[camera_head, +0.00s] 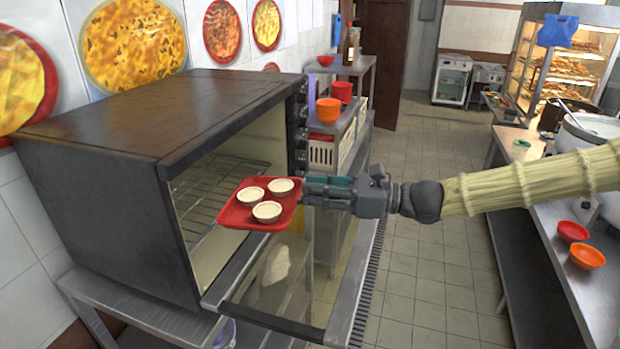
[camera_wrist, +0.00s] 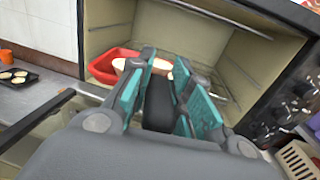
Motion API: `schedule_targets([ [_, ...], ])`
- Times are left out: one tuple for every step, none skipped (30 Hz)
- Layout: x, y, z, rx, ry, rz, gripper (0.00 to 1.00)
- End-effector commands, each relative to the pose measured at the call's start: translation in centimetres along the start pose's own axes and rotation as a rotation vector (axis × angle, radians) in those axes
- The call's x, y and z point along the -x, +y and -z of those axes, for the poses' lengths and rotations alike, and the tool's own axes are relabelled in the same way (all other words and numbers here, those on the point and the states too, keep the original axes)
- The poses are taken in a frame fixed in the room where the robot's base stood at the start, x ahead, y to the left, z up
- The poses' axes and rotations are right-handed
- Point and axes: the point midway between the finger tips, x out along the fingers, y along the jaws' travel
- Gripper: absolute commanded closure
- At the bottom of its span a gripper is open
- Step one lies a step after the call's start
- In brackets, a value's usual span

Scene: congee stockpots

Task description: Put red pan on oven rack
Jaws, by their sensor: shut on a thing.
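The red pan (camera_head: 284,217) is a shallow tray with three round pale pastries on it. My gripper (camera_head: 312,188) is shut on the pan's right edge and holds it roughly level at the oven's open front. The oven (camera_head: 150,150) is a large dark box with its glass door (camera_head: 290,290) folded down. The oven rack (camera_head: 205,195) is a wire grid inside, to the left of the pan. In the wrist view the red pan (camera_wrist: 103,66) shows past my gripper (camera_wrist: 165,75), in front of the oven interior. The fingers hide much of the pan there.
A metal shelf (camera_head: 345,125) with bowls and white baskets stands right of the oven. A counter (camera_head: 575,240) with red and orange bowls is at the far right. Tiled floor lies between. The wrist view shows a dark tray (camera_wrist: 15,77) with pastries at left.

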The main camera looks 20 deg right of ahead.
Motion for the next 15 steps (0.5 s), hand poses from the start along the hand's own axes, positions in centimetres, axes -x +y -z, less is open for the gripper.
schedule_targets([
  [-0.1, 0.0, 0.1, 0.001, -0.001, -0.001, 1.0],
  [-0.2, 0.0, 0.2, 0.001, 0.0, -0.001, 1.0],
  [-0.4, -0.1, 0.3, 0.001, 0.0, -0.001, 1.0],
  [-0.6, -0.1, 0.4, 0.001, 0.0, -0.001, 1.0],
  [-0.9, -0.1, 0.5, 0.001, 0.0, -0.002, 1.0],
  [-1.2, -0.1, 0.6, 0.002, 0.0, -0.003, 1.0],
  [-1.5, -0.2, 0.7, 0.002, 0.001, -0.003, 1.0],
  [-1.8, -0.2, 0.8, 0.002, 0.001, -0.003, 1.0],
  [-2.2, -0.2, 0.8, 0.003, 0.001, -0.003, 1.0],
  [-2.5, -0.3, 0.9, 0.003, 0.0, -0.002, 1.0],
  [-2.8, -0.3, 0.9, 0.002, 0.0, -0.002, 1.0],
  [-3.3, -0.5, 1.0, 0.003, 0.001, -0.002, 1.0],
  [-3.6, -0.5, 1.0, 0.003, 0.001, -0.001, 1.0],
  [-4.0, -0.6, 1.0, 0.002, 0.001, -0.001, 1.0],
  [-4.4, -0.6, 1.1, 0.002, 0.002, -0.002, 1.0],
])
